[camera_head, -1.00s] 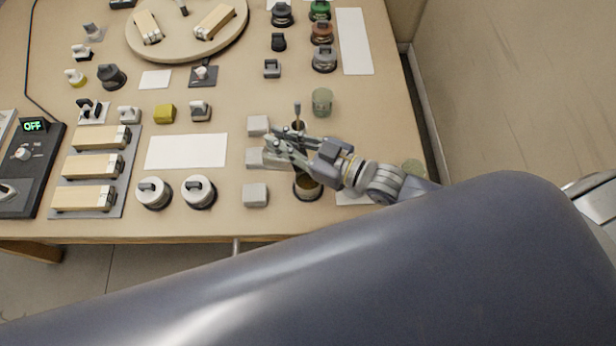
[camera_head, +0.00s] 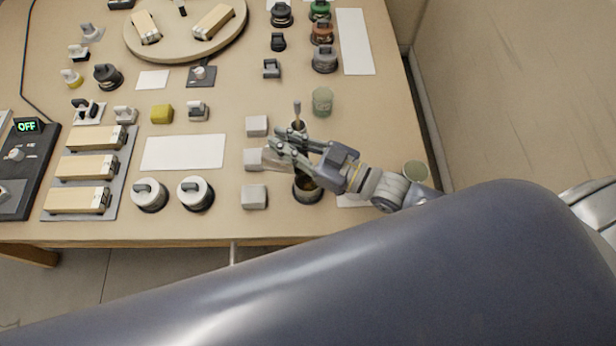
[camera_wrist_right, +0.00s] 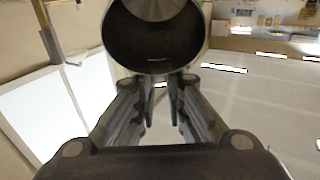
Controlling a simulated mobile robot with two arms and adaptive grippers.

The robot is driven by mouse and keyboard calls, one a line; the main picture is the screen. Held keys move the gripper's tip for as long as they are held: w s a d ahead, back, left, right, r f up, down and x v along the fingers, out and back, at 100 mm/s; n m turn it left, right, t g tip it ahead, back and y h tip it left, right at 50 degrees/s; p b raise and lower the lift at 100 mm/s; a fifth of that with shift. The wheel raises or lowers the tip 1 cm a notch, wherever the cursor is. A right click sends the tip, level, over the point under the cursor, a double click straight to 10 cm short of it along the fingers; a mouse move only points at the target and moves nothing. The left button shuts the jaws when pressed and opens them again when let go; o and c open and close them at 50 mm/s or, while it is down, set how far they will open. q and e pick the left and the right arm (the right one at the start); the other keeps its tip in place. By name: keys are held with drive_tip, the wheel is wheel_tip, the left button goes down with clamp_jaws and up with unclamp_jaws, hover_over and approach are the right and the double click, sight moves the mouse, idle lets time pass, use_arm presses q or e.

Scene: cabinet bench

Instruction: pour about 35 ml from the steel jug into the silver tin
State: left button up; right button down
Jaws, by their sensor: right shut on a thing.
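My right gripper (camera_head: 280,150) reaches in from the right over the right part of the bench. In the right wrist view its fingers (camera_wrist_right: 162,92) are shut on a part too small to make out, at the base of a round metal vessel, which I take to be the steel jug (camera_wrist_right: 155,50). The jug's dark rounded body fills the top middle there. In the head view the fingers mostly hide the jug. A round, dark-rimmed container (camera_head: 307,192) stands just below the gripper, possibly the silver tin; its contents are unclear. My left gripper is out of view.
Pale grey blocks (camera_head: 255,197) stand left of the gripper. A green-grey cup (camera_head: 322,101) stands behind it, and another (camera_head: 415,172) is near the right edge.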

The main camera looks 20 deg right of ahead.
drive_tip(key=shift+s+d+f+t+b, duration=0.2)
drive_tip(key=shift+t+b, duration=0.1)
drive_tip(key=shift+b, duration=0.55)
idle(0.4)
drive_tip(key=shift+s+d+r+y+b, duration=0.1)
drive_tip(key=shift+y+b, duration=0.25)
drive_tip(key=shift+y, duration=0.05)
drive_tip(key=shift+r, duration=0.1)
drive_tip(key=p, duration=0.2)
drive_tip(key=w+a+r+g+h+p, duration=0.1)
drive_tip(key=p, duration=0.2)
drive_tip(key=shift+w+r, duration=0.1)
drive_tip(key=shift+r, duration=0.2)
drive_tip(key=shift+w+a+f+g+h+p, duration=0.1)
drive_tip(key=shift+f+g+h+p, duration=0.2)
drive_tip(key=shift+h+p, duration=0.15)
drive_tip(key=shift+f, duration=0.4)
